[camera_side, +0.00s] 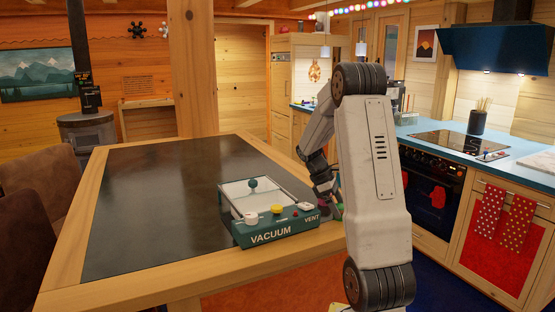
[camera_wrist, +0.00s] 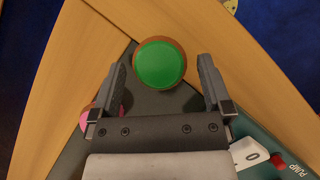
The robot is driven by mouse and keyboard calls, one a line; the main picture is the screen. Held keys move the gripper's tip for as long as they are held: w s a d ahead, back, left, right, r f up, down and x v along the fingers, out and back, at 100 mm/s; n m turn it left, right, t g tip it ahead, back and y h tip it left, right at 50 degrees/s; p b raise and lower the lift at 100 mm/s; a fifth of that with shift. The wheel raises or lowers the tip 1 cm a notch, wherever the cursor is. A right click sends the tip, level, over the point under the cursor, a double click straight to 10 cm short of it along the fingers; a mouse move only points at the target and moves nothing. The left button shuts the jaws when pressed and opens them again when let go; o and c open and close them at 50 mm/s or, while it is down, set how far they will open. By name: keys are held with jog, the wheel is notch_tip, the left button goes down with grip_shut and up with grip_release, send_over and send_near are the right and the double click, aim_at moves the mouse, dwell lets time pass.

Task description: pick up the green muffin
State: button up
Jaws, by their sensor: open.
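The green muffin (camera_wrist: 160,64) shows in the wrist view as a round green top with a brown rim. It sits on the dark table inlay by the wooden border corner, between the two fingers near their tips. My gripper (camera_wrist: 163,68) is open, with a visible gap between the muffin and each finger. In the side view, my gripper (camera_side: 331,191) is low at the table's right corner. A small green patch of the muffin (camera_side: 340,209) shows there, and my arm hides much of that spot.
A pink-topped item (camera_wrist: 87,121) lies left of the muffin, partly hidden by the left finger. A teal vacuum machine (camera_side: 281,232) stands close to my gripper. The table's wooden edge (camera_wrist: 225,45) is near, with blue floor beyond. The dark table top (camera_side: 150,200) is clear to the left.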

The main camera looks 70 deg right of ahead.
jog(key=shift+s+f, duration=0.3)
jog(key=shift+f, duration=0.2)
jog(key=shift+c, duration=0.2)
jog(key=c, duration=1.2)
jog(key=shift+o, duration=0.2)
jog(key=shift+r, duration=0.15)
jog(key=shift+r, duration=0.75)
jog(key=s+a+r, duration=0.7)
jog(key=a+r, duration=0.4)
jog(key=a, duration=0.1)
jog(key=shift+r, duration=0.15)
